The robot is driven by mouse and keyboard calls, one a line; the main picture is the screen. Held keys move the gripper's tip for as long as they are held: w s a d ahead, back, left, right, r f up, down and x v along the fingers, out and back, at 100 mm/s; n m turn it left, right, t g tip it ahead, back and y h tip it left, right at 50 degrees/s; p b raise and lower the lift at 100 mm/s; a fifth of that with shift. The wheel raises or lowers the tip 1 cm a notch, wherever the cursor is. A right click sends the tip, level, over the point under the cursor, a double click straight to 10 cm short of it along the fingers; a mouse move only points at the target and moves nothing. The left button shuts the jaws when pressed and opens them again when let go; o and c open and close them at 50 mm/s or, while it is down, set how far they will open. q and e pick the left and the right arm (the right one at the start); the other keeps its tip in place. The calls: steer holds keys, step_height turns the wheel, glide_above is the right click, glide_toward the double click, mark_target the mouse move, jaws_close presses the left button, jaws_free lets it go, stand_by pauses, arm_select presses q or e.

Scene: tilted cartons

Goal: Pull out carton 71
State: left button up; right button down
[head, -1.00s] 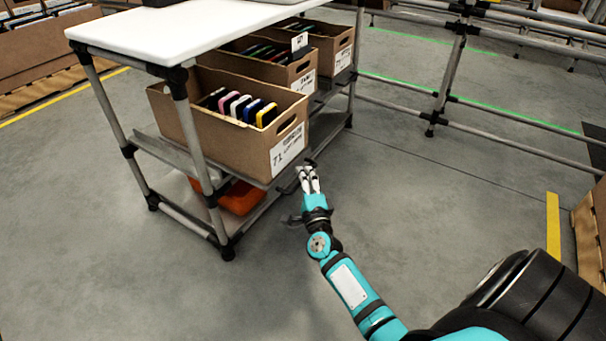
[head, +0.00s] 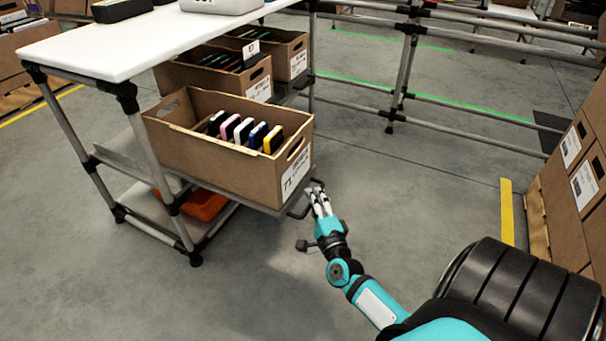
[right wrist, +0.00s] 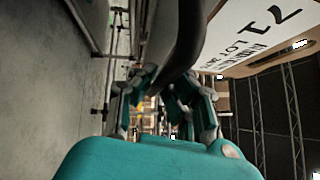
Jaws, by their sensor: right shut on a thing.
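Carton 71 (head: 215,165) is an open brown box with a white label marked 71 and a row of coloured items inside. It rests on a grey sliding tray (head: 262,207) and stands well out from under the white tabletop. My right gripper (head: 319,196) is shut on the tray's dark handle (head: 297,208), just below the label end. In the right wrist view the dark handle (right wrist: 187,40) runs between my fingers (right wrist: 165,92), with the carton's label (right wrist: 262,32) close above right. My left gripper is out of view.
Other cartons (head: 215,77) sit on the same shelf behind. An orange bin (head: 204,204) lies on the lower shelf. A rack leg (head: 157,170) stands left. Stacked cartons (head: 575,165) are at the right edge. Grey floor between is free.

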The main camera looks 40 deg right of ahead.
steer(key=shift+s+d+f, duration=0.1)
steer(key=shift+s+f, duration=0.2)
steer(key=shift+s, duration=0.3)
steer(key=c, duration=1.4)
jaws_free()
steer(key=shift+r, duration=0.15)
steer(key=v, duration=1.2)
